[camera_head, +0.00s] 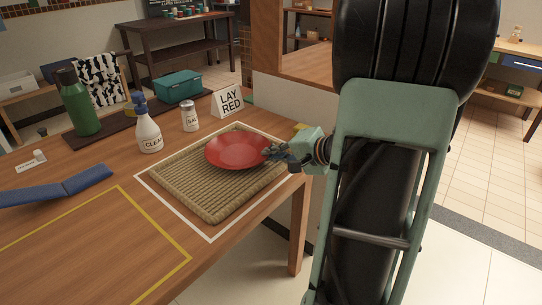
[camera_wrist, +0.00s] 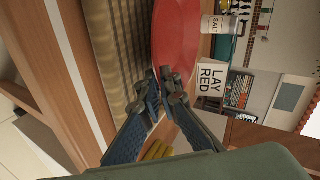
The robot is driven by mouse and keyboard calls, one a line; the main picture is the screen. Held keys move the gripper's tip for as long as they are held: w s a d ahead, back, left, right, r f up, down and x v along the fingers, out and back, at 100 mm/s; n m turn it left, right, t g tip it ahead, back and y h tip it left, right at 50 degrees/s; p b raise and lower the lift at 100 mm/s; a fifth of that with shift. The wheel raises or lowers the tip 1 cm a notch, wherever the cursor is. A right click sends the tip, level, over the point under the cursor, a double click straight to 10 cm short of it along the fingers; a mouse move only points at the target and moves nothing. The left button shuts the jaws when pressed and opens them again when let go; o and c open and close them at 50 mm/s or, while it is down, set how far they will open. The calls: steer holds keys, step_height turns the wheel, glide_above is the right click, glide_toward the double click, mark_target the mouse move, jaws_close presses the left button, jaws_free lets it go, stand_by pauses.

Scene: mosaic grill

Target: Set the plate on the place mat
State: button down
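The red plate (camera_head: 235,149) is over the back right part of the woven straw place mat (camera_head: 195,192), which lies inside a white outline on the wooden table. My gripper (camera_head: 273,153) is at the plate's right rim. In the wrist view, my gripper's fingertips (camera_wrist: 163,82) are close together with the rim of the plate (camera_wrist: 180,35) between them. The mat (camera_wrist: 104,40) shows beside the plate there. I cannot tell whether the plate's underside touches the mat.
A white spray bottle (camera_head: 148,132), a salt shaker (camera_head: 189,117) and a "LAY RED" sign (camera_head: 230,101) stand behind the mat. A green bottle (camera_head: 78,105) and a teal box (camera_head: 178,85) are farther back. A blue folded item (camera_head: 58,187) lies left. The yellow-outlined area (camera_head: 95,250) is clear.

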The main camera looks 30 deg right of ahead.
steer(key=shift+r, duration=0.1)
steer(key=shift+f+b, duration=0.2)
steer(key=shift+b, duration=0.1)
steer(key=c, duration=2.4)
jaws_free()
steer(key=shift+r, duration=0.15)
steer(key=shift+r+p, duration=0.2)
steer(key=shift+p, duration=0.3)
steer(key=p+v, duration=0.2)
steer(key=v, duration=1)
steer(key=shift+f, duration=0.15)
